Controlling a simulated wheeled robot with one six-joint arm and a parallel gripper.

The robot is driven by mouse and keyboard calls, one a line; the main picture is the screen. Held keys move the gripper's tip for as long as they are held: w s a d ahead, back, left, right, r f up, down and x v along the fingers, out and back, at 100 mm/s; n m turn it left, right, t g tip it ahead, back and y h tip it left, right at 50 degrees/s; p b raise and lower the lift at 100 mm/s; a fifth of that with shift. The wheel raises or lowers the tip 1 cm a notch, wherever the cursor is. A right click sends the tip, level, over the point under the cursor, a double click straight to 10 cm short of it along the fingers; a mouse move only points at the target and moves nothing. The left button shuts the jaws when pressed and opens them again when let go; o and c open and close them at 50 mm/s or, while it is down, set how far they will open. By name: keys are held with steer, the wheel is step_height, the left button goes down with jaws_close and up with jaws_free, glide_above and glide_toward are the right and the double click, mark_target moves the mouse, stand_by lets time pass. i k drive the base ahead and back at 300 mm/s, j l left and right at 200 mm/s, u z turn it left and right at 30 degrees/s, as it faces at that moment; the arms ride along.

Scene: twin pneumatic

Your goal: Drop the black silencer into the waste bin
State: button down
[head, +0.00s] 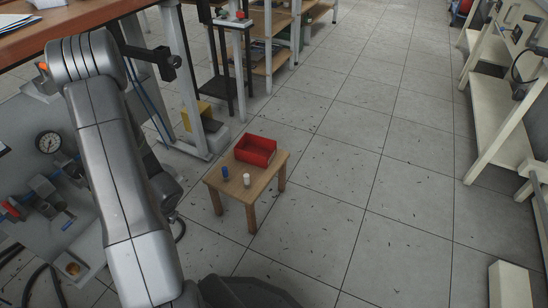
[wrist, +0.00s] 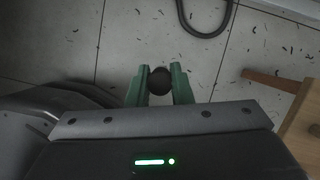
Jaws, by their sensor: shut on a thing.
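My gripper (wrist: 159,72) shows in the wrist view, its two green fingers closed on a dark round thing. This is the black silencer (wrist: 160,82), seen end-on between the fingertips, with the floor beyond it. In the head view my arm reaches down the left side, and the gripper and silencer are out of sight. I cannot make out a waste bin for certain in either view.
A small wooden table (head: 218,184) bears an open red box (head: 256,150), a blue piece (head: 225,173) and a white piece (head: 247,180). A panel with a gauge (head: 48,142) stands at left. A black hose (wrist: 205,34) lies on the floor. Tiled floor is clear at centre right.

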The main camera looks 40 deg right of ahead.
mark_target(256, 150)
steer(key=z, duration=1.6)
